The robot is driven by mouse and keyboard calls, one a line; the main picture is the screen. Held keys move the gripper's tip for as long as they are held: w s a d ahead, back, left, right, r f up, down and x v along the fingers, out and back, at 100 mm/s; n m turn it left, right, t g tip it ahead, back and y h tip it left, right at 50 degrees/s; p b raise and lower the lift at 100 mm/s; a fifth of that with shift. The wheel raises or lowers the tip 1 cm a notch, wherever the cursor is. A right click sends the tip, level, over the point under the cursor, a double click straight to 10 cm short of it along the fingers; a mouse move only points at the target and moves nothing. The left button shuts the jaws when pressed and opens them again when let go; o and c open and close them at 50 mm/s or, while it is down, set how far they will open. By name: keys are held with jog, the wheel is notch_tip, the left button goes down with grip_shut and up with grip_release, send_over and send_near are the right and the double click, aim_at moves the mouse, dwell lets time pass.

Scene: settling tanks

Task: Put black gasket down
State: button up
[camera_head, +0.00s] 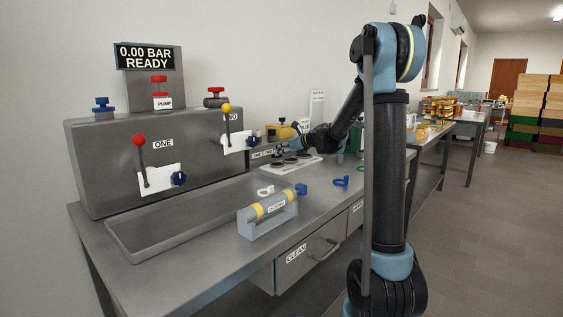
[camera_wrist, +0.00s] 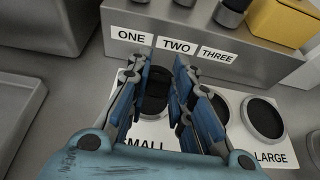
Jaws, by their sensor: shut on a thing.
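My gripper (camera_wrist: 165,72) is closed in on a black ring-like thing (camera_wrist: 155,92), apparently the black gasket, which shows between the blue fingers in the wrist view. It is over the white board (camera_wrist: 285,152), near the SMALL label; I cannot tell whether it touches the board. Another black round piece (camera_wrist: 263,118) lies by the LARGE label, and a middle one is partly hidden behind the right finger. In the head view my gripper (camera_head: 284,146) is low over the same board (camera_head: 302,167) at the back of the bench; the gasket is not clear there.
A grey block labelled ONE, TWO, THREE (camera_wrist: 220,30) stands just behind the board, with a yellow thing (camera_wrist: 283,20) on top. Nearer on the bench are a shallow grey tray (camera_head: 150,243), a yellow-banded cylinder in a holder (camera_head: 268,215), a white ring (camera_head: 266,191) and a blue ring (camera_head: 341,181).

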jog(key=shift+f, duration=2.1)
jog(key=shift+f, duration=0.1)
jog(key=o, duration=0.9)
jog(key=shift+o, duration=0.2)
jog(key=shift+s+d+r, duration=0.1)
jog(key=shift+s+r, duration=0.05)
jog(key=shift+r, duration=0.05)
jog(key=v, duration=1.1)
jog(key=shift+s+d, duration=0.2)
jog(key=shift+d, duration=0.1)
jog(key=shift+r, duration=0.1)
